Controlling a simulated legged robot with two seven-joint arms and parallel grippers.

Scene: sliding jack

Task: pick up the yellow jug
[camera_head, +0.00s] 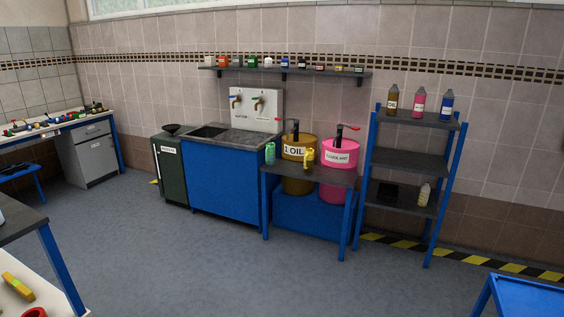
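A small yellow jug (309,159) stands upright on the dark-topped, blue-legged table (335,179) at mid distance. It is in front of the drums, between the oil drum and the pink drum. A similar green jug (270,154) stands at the left end of the same table. Neither of my grippers shows in the head view.
A brown oil drum (297,179) and a pink coolant drum (340,171) stand behind the jugs. A blue shelf rack (410,161) is to the right and a blue sink cabinet (226,179) to the left. Benches edge the lower left. The grey floor (200,265) between is clear.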

